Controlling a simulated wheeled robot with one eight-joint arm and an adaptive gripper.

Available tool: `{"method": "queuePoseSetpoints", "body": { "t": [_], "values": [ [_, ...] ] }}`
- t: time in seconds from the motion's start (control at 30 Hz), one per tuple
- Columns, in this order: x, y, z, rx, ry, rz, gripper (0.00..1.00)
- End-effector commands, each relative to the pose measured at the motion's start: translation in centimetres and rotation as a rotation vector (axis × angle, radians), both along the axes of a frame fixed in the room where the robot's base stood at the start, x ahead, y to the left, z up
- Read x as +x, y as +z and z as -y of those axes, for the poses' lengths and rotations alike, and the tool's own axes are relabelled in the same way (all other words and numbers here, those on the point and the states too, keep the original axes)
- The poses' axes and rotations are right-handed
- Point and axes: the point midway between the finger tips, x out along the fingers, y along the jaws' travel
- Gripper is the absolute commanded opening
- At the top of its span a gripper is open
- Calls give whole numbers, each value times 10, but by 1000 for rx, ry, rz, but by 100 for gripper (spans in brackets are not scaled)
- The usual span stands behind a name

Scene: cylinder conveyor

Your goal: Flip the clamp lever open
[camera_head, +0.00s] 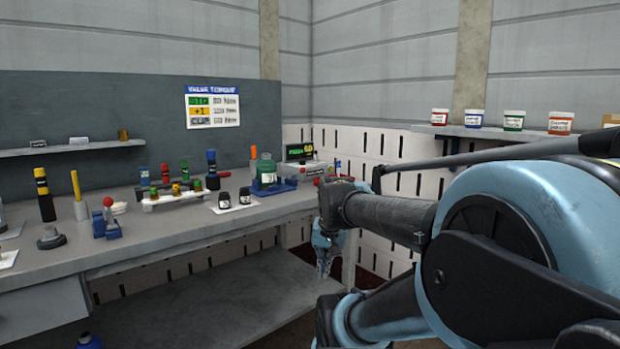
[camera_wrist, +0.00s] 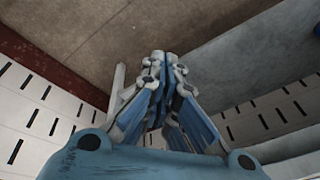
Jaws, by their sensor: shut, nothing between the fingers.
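A small blue clamp-like fixture (camera_head: 107,228) stands near the front of the bench at the left. A red ball knob (camera_head: 108,201) sits on its upright lever. Another blue fixture (camera_head: 286,186) at the right end of the bench holds a jar with a green top (camera_head: 265,171). I cannot tell for sure which fixture is the task's clamp. My gripper (camera_head: 324,271) hangs pointing down in front of the bench's right end, apart from both fixtures.
The grey bench (camera_head: 165,248) carries several bottles, a tool rack and two dark jars (camera_head: 235,198). A lower shelf (camera_head: 255,300) runs beneath it. A wall shelf (camera_head: 480,132) with several tubs is at the right. Bare floor lies under my gripper.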

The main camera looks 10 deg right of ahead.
Motion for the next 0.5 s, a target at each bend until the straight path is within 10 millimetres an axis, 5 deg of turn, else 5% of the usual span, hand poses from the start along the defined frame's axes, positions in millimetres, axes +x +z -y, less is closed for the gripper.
{"method": "queuePoseSetpoints", "body": {
  "t": [0.5],
  "values": [
    [137,96,9,306,-636,71,0]
  ]
}}
